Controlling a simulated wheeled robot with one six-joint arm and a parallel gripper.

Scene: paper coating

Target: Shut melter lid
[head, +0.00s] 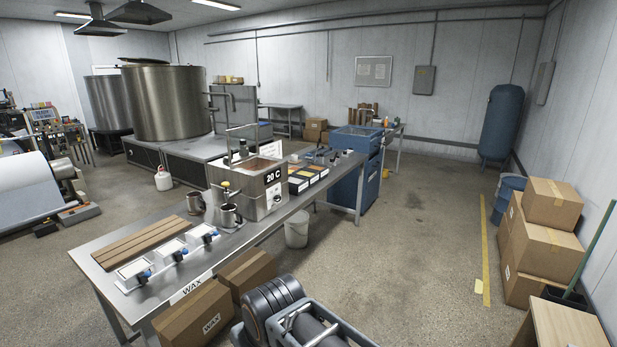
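The melter (258,192) is a steel box with a "20 C" display, standing on the long steel table. Its top shows an open, brownish basin (252,168). A thin upright frame (228,145) rises at its back left edge; it looks like the lid standing raised, but I cannot tell for sure. A tap with a yellow knob (226,188) sits on the melter's near left side. My gripper is not in view; only dark and grey parts of what looks like my own arm show at the bottom middle, well apart from the melter.
The steel table (240,240) also holds metal mugs (230,216), wooden slats (138,240) and small white-topped devices (133,272). Cardboard boxes (195,313) stand at its near side, a white bucket (296,233) beside it. Floor to the right is clear up to stacked boxes (540,250).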

